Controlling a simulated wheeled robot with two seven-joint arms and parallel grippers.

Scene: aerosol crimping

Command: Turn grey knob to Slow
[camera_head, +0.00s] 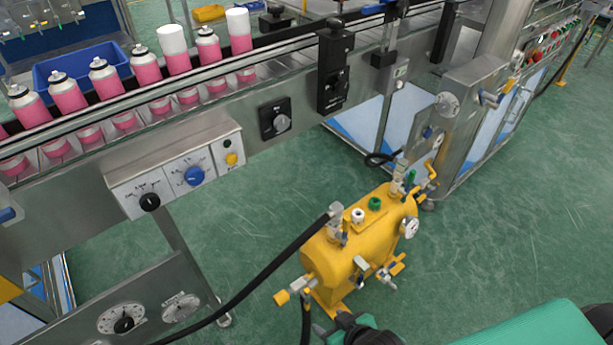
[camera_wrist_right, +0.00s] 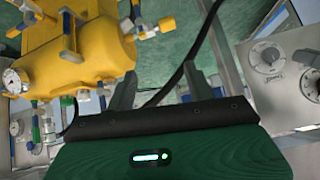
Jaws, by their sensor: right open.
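A grey knob (camera_head: 181,306) sits on a round pale dial on the slanted metal panel at the lower left of the head view. It also shows in the right wrist view (camera_wrist_right: 271,56), at the upper right. The small lettering around it is too small to read. My right gripper (camera_wrist_right: 162,88) is open and empty, its two dark fingers apart and touching nothing visible. In the head view, a dark part of my right gripper (camera_head: 358,330) shows at the bottom edge, to the right of the knob and apart from it. My left gripper is not in view.
A black knob (camera_head: 123,324) is beside the grey one. A yellow tank (camera_head: 362,240) stands on the green floor, with a black hose (camera_head: 262,278) running toward the panel. Above is a conveyor with pink cans (camera_head: 104,78) and a box with black, blue and yellow controls (camera_head: 178,178).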

